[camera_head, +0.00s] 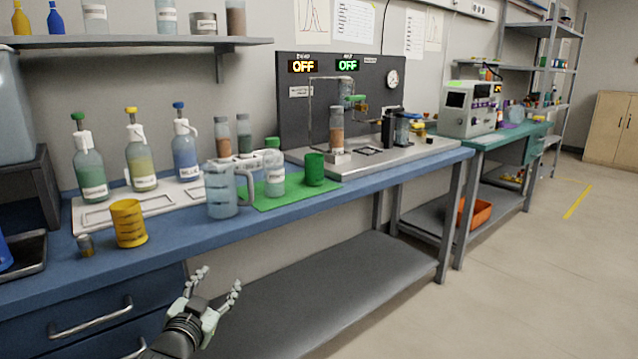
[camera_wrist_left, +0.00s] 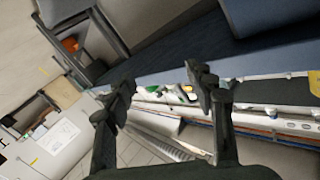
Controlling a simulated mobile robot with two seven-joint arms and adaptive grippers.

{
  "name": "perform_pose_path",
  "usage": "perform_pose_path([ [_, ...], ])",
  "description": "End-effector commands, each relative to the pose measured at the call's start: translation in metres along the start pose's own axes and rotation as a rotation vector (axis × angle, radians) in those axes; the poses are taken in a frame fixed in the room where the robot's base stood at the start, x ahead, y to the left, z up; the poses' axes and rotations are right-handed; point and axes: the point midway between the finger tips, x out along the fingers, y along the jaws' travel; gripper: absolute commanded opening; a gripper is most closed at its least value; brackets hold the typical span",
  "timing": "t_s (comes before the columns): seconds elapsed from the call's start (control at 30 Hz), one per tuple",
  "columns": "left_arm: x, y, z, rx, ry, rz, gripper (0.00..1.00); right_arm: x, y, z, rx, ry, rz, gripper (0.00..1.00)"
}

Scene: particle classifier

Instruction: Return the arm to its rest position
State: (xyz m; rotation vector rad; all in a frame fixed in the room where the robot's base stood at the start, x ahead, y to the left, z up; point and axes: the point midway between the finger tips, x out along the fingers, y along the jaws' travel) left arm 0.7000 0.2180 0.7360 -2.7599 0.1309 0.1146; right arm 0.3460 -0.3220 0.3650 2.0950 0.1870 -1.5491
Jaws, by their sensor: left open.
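My left gripper (camera_head: 212,289) is in the lower left of the head view, in front of the blue bench (camera_head: 290,210) and below the level of its top. Its fingers are spread apart and nothing is between them. In the left wrist view the two dark fingers of the left gripper (camera_wrist_left: 160,92) also stand apart and empty, with the bench tilted behind them. My right gripper is in neither view.
Near the bench's front edge stand a yellow beaker (camera_head: 128,223) and a clear pitcher (camera_head: 221,190). A green cup (camera_head: 315,169) stands on a green mat (camera_head: 262,202). A lower shelf (camera_head: 330,290) lies right of the gripper. The floor (camera_head: 500,290) at right is clear.

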Motion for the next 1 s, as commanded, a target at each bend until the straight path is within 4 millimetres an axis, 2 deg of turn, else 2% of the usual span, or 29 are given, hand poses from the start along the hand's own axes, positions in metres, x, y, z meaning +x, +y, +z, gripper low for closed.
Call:
perform_pose_path([
  [0.03,-0.015,0.012,0.039,-0.02,-0.095,0.018,0.55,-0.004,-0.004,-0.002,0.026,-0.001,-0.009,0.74],
  [0.1,-0.036,0.026,0.086,-0.045,-0.222,0.039,0.55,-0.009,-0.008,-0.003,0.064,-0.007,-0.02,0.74],
  [0.17,-0.058,0.037,0.125,-0.064,-0.329,0.056,0.55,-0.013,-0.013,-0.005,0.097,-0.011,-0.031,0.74],
  [0.2,-0.075,0.045,0.15,-0.077,-0.401,0.067,0.55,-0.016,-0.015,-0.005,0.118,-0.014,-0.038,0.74],
  [0.27,-0.102,0.056,0.186,-0.095,-0.509,0.083,0.55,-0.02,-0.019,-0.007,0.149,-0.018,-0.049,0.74],
  [0.3,-0.122,0.063,0.208,-0.106,-0.579,0.092,0.55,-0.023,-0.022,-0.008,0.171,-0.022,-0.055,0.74],
  [0.37,-0.154,0.074,0.24,-0.122,-0.686,0.107,0.55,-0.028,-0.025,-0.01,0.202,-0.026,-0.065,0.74],
  [0.4,-0.177,0.081,0.259,-0.132,-0.757,0.116,0.55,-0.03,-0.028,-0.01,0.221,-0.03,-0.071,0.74],
  [0.5,-0.233,0.095,0.3,-0.154,-0.922,0.136,0.55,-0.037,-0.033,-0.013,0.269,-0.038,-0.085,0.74],
  [0.6,-0.282,0.105,0.327,-0.17,-1.057,0.15,0.55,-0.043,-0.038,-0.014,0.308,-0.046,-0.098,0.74],
  [0.73,-0.326,0.113,0.347,-0.182,-1.17,0.161,0.55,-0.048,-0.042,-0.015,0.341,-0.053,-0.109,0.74],
  [0.87,-0.343,0.115,0.353,-0.186,-1.216,0.164,0.55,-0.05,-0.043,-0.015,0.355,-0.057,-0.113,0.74],
  [1.0,-0.343,0.115,0.353,-0.186,-1.216,0.164,0.55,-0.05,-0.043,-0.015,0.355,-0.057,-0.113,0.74],
])
